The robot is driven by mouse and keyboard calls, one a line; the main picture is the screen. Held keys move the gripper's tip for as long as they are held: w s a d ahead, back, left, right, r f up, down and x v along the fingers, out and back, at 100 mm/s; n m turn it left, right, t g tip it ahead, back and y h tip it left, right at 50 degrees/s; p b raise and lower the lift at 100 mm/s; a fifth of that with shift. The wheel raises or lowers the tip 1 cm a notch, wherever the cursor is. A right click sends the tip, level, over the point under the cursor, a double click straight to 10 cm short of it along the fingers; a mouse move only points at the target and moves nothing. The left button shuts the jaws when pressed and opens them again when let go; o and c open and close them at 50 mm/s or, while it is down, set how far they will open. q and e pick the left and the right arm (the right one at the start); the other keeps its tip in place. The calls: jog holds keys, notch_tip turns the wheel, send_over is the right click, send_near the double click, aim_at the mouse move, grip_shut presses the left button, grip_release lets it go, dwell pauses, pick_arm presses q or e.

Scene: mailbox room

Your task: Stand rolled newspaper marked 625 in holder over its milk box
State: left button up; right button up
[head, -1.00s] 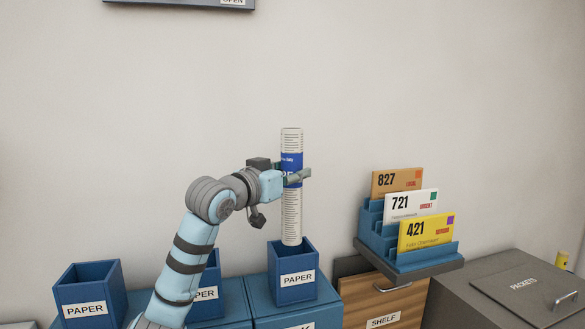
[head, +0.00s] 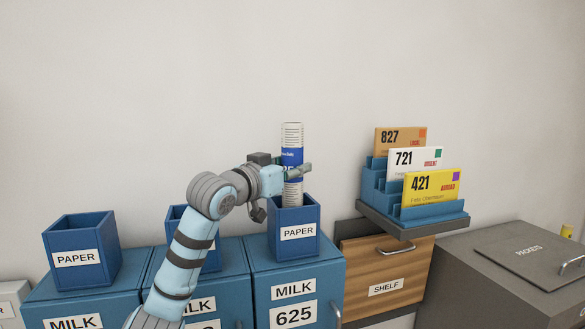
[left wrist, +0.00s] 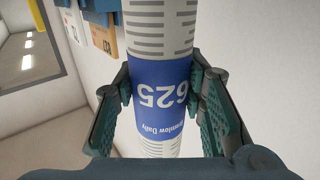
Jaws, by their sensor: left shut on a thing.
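The rolled newspaper (head: 292,136) is white with printed lines and a blue band. The band reads 625 upside down in the left wrist view (left wrist: 160,90). My left gripper (head: 297,172) is shut on the newspaper around its band and holds it upright. The newspaper's lower end is hidden inside the blue PAPER holder (head: 298,233), behind its front wall; I cannot tell whether it touches the bottom. That holder stands on the blue milk box marked 625 (head: 321,283). My right gripper is not in view.
Two more blue PAPER holders, one at the far left (head: 77,258) and one partly behind my arm (head: 178,214), stand on other milk boxes. A rack of envelopes (head: 390,222) sits on a shelf to the right. A grey PACKETS box (head: 470,262) is at the far right.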

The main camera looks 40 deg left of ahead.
pick_arm(q)
jog(key=o, duration=1.3)
jog(key=shift+o, duration=0.2)
jog(key=shift+s, duration=0.3)
jog(key=s, duration=0.7)
jog(key=shift+d, duration=0.35)
jog(key=shift+w, duration=0.15)
jog(key=shift+a, duration=0.1)
